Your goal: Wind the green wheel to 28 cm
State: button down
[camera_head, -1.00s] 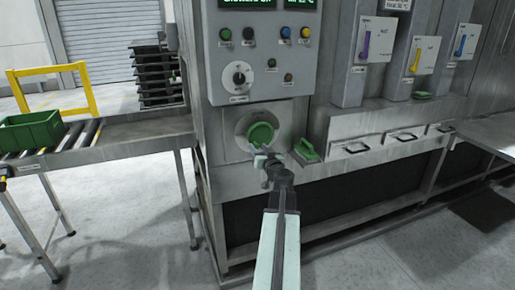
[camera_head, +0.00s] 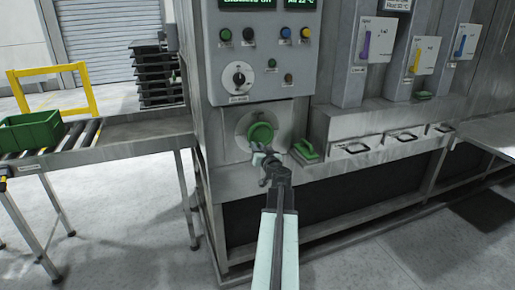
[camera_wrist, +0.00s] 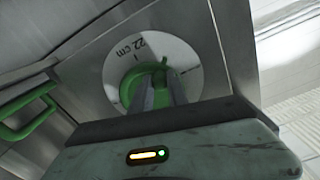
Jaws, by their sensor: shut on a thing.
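The green wheel (camera_head: 261,134) sits on a round pale dial plate on the machine's front, below the control panel. In the wrist view the green wheel (camera_wrist: 130,88) is partly hidden behind my fingers, and the dial plate (camera_wrist: 187,55) reads "22 cm", upside down and tilted. My gripper (camera_head: 260,153) reaches up to the wheel from below. In the wrist view my gripper (camera_wrist: 157,85) is shut on part of the wheel. The exact contact of the fingertips is hidden.
A green handle (camera_head: 306,151) juts out just right of the wheel. The control panel (camera_head: 262,50) with knobs and buttons is above. A roller conveyor (camera_head: 100,135) with a green crate (camera_head: 30,131) stands at left. Drawers (camera_head: 360,148) with black handles are at right.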

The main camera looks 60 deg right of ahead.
aim_at(252, 137)
jog(key=shift+r, duration=0.1)
jog(key=shift+w+a+r+m+p, duration=0.15)
jog(key=shift+r+m+p, duration=0.3)
jog(key=shift+m, duration=0.9)
jog(key=shift+w+a+r+m+p, duration=0.15)
jog(key=shift+r+m+p, duration=0.35)
jog(key=shift+m, duration=0.9)
jog(key=shift+w+a+r+m+p, duration=0.15)
jog(key=shift+r+m+p, duration=0.3)
jog(key=shift+m, duration=0.9)
jog(key=shift+s, duration=0.1)
jog(key=c, duration=1.3)
grip_release()
